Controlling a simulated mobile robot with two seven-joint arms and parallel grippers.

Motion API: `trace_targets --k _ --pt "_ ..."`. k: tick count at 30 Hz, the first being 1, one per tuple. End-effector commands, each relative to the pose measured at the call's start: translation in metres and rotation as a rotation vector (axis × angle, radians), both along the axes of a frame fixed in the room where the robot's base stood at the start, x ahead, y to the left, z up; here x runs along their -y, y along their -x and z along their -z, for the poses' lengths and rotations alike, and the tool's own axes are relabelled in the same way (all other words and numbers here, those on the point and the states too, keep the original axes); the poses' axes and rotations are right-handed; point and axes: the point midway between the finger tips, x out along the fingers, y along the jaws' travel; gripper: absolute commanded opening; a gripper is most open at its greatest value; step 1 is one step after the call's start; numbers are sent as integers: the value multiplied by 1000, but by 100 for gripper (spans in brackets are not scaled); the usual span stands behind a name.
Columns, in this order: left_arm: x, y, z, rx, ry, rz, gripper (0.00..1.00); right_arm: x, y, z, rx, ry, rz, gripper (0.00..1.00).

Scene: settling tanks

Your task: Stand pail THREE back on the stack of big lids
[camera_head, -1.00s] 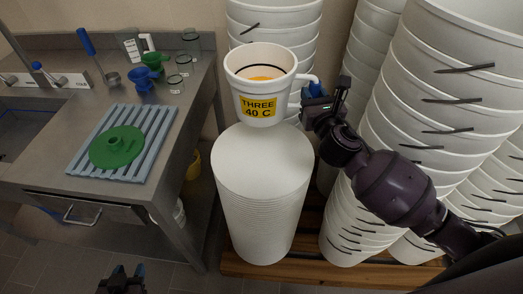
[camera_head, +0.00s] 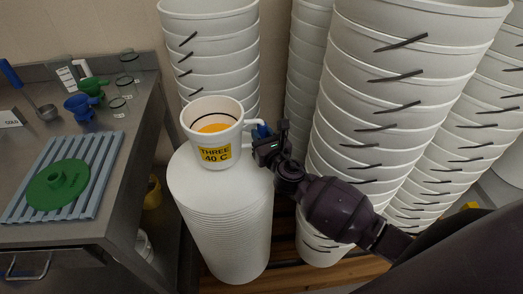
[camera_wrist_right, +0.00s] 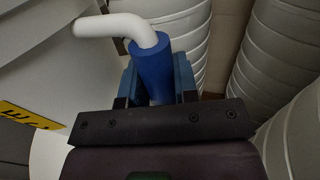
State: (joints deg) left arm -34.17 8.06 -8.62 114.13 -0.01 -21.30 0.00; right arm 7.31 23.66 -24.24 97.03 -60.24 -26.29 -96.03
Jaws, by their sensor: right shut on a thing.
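Pail THREE (camera_head: 213,154) is a white pail with a yellow "THREE 40 C" label and orange contents. It is upright at the back part of the top of the stack of big white lids (camera_head: 225,225). I cannot tell whether its base touches the top lid or hangs just above it. My right gripper (camera_head: 266,141) is shut on the blue grip of the pail's side handle, right of the pail. In the right wrist view the blue grip (camera_wrist_right: 151,70) sits between the jaws, with the white handle bending left. My left gripper is not in view.
Tall stacks of white tubs (camera_head: 375,120) stand behind and right of the lids, close to my right arm. A steel bench (camera_head: 110,205) on the left holds a blue slatted rack (camera_head: 20,205) with a green disc (camera_head: 58,184). A wooden pallet (camera_head: 335,277) lies below.

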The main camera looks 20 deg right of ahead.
Motion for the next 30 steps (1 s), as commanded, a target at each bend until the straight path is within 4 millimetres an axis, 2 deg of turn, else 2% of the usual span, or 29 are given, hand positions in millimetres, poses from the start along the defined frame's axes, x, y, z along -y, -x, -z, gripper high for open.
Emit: trace_targets --k 5,9,13,28,29,30 --pt "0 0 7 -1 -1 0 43 0 0 11 1 -2 2 0" --pt "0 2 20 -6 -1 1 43 0 0 34 -2 -2 1 0" --pt "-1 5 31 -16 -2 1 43 0 0 48 -1 -2 2 0" --pt "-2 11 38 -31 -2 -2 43 0 0 52 1 -1 1 0" --pt "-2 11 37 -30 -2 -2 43 0 0 52 1 0 1 31" --pt "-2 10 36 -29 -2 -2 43 0 0 52 1 0 1 37"
